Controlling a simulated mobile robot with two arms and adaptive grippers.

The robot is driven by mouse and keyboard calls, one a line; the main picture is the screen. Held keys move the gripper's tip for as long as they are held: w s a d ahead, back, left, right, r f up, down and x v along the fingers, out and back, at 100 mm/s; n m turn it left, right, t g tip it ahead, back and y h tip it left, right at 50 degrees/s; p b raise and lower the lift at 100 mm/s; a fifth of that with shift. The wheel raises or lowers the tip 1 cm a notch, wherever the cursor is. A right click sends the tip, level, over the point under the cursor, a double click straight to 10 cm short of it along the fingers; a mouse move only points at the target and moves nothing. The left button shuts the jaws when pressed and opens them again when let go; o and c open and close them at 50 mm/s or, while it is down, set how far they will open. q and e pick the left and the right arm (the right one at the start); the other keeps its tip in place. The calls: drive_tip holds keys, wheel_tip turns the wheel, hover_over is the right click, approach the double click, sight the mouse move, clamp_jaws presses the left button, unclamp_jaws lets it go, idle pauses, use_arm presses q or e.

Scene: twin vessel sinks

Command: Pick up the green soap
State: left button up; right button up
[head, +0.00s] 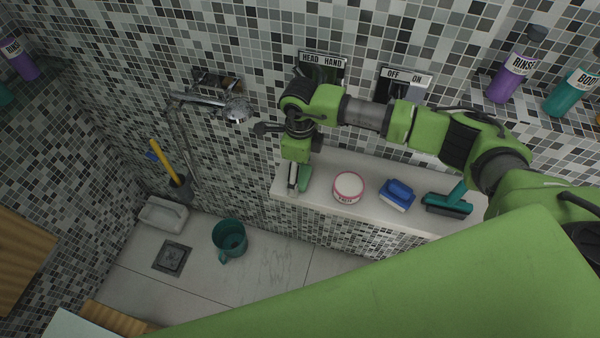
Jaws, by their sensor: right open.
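The green soap (305,179) lies at the left end of the pale ledge, partly hidden by my right gripper. My right gripper (293,184) points down over that end of the ledge, with its fingers right beside the soap in the picture. It is open. I cannot tell whether a finger touches the soap or whether the soap lies between the fingers. My left gripper is not in view.
A teal mug (230,237) stands on the floor. A hand shower (235,110) hangs left of my right arm.

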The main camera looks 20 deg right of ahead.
drive_tip(key=c, duration=1.2)
